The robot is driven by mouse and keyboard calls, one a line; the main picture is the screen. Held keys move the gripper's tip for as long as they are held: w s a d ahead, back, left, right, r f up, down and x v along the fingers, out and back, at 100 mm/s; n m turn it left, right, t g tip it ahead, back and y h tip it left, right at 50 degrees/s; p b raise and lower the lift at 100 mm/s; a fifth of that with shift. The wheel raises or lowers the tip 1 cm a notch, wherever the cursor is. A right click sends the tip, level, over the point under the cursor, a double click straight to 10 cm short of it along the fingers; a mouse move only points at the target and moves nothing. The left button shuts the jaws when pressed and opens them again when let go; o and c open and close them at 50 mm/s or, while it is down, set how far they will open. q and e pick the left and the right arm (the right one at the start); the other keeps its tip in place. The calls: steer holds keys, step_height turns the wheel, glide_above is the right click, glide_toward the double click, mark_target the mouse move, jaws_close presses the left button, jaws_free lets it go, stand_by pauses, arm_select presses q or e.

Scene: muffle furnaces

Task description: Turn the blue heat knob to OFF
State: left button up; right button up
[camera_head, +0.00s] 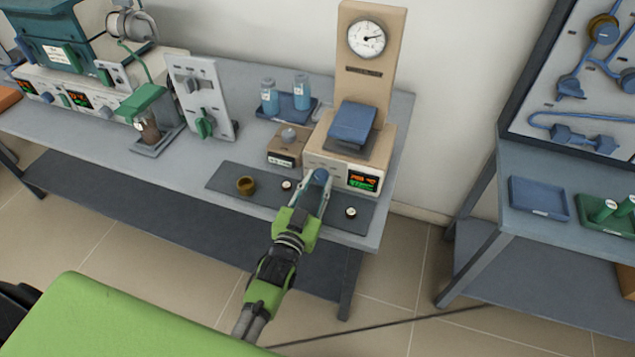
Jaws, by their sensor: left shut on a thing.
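The blue heat knob (320,174) is on the front face of a beige furnace unit (343,150), left of its lit display (363,181). My left gripper (318,180) reaches up to the unit's front from below, its fingers on either side of the knob and shut on it. The fingers partly cover the knob, and the knob's pointer and markings are too small to read. My right gripper is not in view.
A dark mat (228,179) with a small brown cup (245,185) lies in front of the unit. A small beige box (287,147) stands left of it, with a tray of blue bottles (269,97) behind. Another bench (520,225) stands right, across a floor gap.

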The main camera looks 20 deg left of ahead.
arm_select(q)
steer(key=n+p, duration=0.1)
steer(key=n, duration=0.2)
steer(key=shift+n, duration=0.4)
steer(key=shift+n+p, duration=0.5)
steer(key=shift+n, duration=1.6)
steer(key=o, duration=1.1)
steer(key=s, duration=1.2)
steer(key=shift+a, duration=0.2)
